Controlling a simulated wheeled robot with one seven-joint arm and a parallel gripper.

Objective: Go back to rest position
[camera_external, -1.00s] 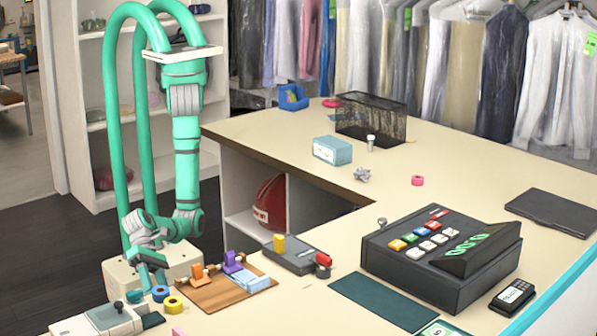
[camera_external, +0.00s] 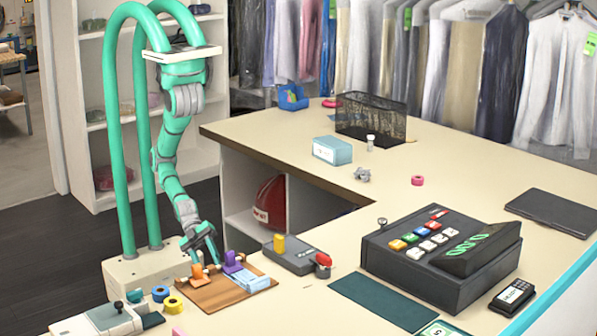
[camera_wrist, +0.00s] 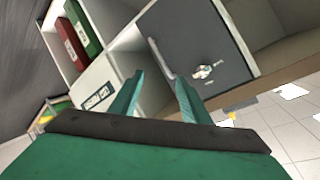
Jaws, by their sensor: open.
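My gripper (camera_external: 207,256) hangs at the end of my teal arm at the table's left end, pointing down near the wooden board. In the wrist view the two teal fingers of my gripper (camera_wrist: 158,95) stand apart with nothing between them. The wooden board (camera_external: 210,292) carries an orange clip (camera_external: 197,276) and a purple clip (camera_external: 233,262), with a light blue piece (camera_external: 258,283) at its right. My gripper overlaps the area near these clips in the picture; whether it touches anything is not clear.
Blue tape (camera_external: 160,293) and yellow tape (camera_external: 173,305) lie left of the board. A dark grey device (camera_external: 297,257) and a cash register (camera_external: 440,255) stand to the right. The wrist view shows a grey door with a handle (camera_wrist: 205,50) and shelves holding binders (camera_wrist: 82,27).

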